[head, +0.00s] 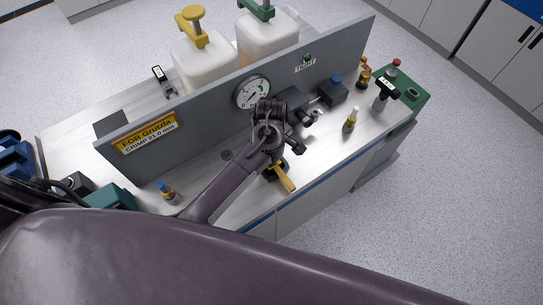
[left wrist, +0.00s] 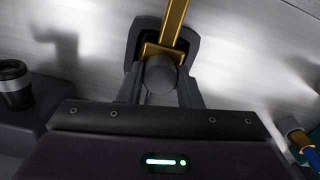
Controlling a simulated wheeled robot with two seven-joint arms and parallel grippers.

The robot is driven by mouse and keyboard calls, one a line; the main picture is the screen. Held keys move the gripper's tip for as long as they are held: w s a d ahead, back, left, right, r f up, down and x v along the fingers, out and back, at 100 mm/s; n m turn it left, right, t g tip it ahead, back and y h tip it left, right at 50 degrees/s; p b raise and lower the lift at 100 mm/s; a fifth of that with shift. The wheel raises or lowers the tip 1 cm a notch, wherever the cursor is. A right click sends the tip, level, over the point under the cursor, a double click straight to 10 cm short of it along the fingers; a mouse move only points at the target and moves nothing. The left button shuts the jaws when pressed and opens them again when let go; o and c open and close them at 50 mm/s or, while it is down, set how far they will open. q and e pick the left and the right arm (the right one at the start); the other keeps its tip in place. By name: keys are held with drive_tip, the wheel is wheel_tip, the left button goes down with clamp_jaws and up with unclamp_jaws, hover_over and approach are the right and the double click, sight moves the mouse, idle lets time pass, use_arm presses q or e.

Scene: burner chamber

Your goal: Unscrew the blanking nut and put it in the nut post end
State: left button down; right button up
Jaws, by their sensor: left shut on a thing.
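My left gripper (head: 271,170) reaches down to the bench in front of the upright grey panel, with its fingertips mostly hidden by my wrist in the head view. In the left wrist view its fingers (left wrist: 160,88) close around a grey round end of a fitting with a yellow lever (left wrist: 174,22). The yellow lever (head: 284,178) also shows in the head view, sticking out toward the front edge. I cannot tell which part is the blanking nut. A brass fitting with a blue top (head: 167,191) stands on the bench at the left. My right gripper is not in view.
The grey panel (head: 215,115) carries a gauge (head: 252,92) and a yellow label. A brass fitting with a pale top (head: 352,120) stands at the right, near a dark block with a blue knob (head: 334,91). Two white bottles (head: 205,62) stand behind the panel.

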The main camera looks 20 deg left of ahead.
use_arm(q)
drive_tip(key=n, duration=0.6)
drive_tip(key=shift+n, duration=0.3)
drive_tip(key=n, duration=0.4)
drive_tip(key=shift+n, duration=0.5)
drive_tip(key=n, duration=0.3)
drive_tip(key=shift+r, duration=0.5)
drive_tip(key=shift+r, duration=0.65)
